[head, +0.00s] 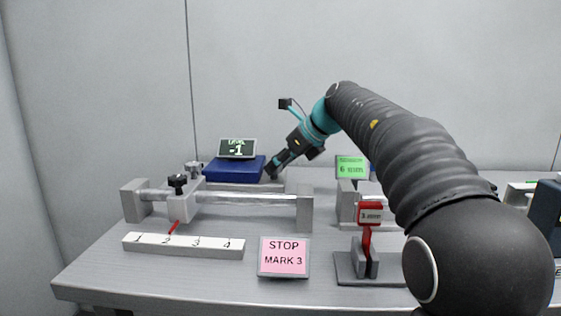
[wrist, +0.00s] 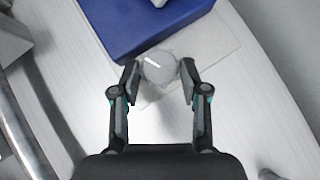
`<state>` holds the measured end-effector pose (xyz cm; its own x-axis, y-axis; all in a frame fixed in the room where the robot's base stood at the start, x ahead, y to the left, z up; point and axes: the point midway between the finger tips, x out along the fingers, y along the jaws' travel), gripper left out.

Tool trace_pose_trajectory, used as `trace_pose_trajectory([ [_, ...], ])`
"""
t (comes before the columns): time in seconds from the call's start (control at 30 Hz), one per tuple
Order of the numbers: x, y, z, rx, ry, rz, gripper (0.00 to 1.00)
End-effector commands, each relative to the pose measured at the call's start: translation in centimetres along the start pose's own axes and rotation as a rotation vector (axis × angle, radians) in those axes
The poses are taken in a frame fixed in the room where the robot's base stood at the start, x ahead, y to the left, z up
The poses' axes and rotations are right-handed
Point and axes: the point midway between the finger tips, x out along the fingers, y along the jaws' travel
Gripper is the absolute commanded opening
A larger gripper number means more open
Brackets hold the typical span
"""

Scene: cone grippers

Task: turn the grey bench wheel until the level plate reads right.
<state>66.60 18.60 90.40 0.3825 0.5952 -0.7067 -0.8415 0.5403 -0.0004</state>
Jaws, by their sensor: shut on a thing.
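The level plate (head: 237,149) is a dark screen reading "LEVEL -1" on top of a blue box (head: 230,171) at the back of the bench. My gripper (head: 272,171) reaches down at the right end of this box. In the wrist view, my gripper (wrist: 159,72) is shut on a round grey wheel (wrist: 159,66), with one finger on each side. The wheel has a pale line on its top and sits close beside the blue box. In the head view I cannot make out the wheel behind my fingers.
A rail with a black-knobbed slider (head: 178,190) stands front left; its red pointer is near 2 on a numbered strip (head: 183,246). A pink "STOP MARK 3" card (head: 284,257), a red "3 mm" tag (head: 370,214) and a green "6 mm" display (head: 351,167) stand to the right.

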Motion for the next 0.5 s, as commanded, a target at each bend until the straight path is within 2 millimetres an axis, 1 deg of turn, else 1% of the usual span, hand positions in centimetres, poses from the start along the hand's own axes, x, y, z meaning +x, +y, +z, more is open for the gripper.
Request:
trace_pose_trajectory([
  [0.1,-0.24,0.39,0.2,0.065,0.003,-0.064,0.1],
  [0.5,0.09,0.78,0.17,0.258,0.002,-0.257,0.1],
])
